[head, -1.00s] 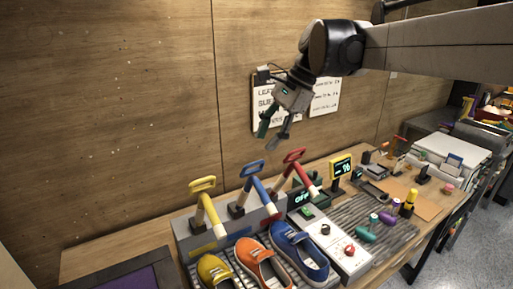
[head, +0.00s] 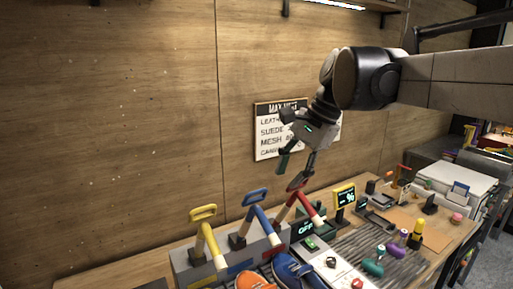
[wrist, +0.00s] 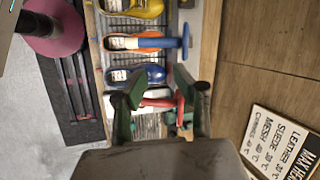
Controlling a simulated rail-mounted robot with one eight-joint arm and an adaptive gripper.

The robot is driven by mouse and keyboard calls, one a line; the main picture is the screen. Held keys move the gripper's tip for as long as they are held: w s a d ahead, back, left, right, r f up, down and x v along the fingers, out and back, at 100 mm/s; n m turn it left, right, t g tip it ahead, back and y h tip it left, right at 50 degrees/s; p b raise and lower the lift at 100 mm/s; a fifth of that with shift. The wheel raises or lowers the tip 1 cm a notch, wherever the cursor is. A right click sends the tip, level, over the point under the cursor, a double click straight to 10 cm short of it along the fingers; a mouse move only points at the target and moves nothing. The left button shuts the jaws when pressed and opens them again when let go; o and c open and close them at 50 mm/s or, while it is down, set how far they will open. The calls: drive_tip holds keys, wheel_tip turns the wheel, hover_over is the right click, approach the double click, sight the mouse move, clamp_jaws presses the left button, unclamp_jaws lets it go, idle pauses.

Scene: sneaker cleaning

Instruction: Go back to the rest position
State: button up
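My gripper (head: 296,178) hangs open and empty above the workbench, in front of the wall sign. In the head view its fingertips overlap the red-handled brush (head: 300,200), and I cannot tell the exact gap. In the wrist view the red brush (wrist: 160,102) shows between the two spread fingers (wrist: 160,98), farther away. The orange sneaker (head: 256,281) and blue sneaker (head: 298,272) lie in front of the holder, cut by the lower edge.
A sign (head: 270,130) listing temperatures is on the wooden wall behind my gripper. A lit display (head: 344,196), a control panel (head: 335,268) and green and purple tools (head: 374,262) stand to the right. The air left of my gripper is clear.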

drive_tip(key=s+d+f+n+t+h+b, duration=0.1)
drive_tip(key=s+d+f+n+t+b, duration=0.1)
drive_tip(key=s+f, duration=0.4)
drive_tip(key=s+d+f+n+t+h+b, duration=0.2)
drive_tip(key=s+d+f+n+b, duration=0.2)
drive_tip(key=f, duration=0.8)
drive_tip(key=s+d+f+n+t+h+b, duration=0.1)
drive_tip(key=s+d+f+n+t+b, duration=0.1)
drive_tip(key=s+f, duration=0.7)
drive_tip(key=d+n+b, duration=0.1)
drive_tip(key=d+b, duration=0.1)
drive_tip(key=d, duration=0.1)
drive_tip(key=shift+d+n, duration=0.25)
drive_tip(key=shift+n, duration=0.15)
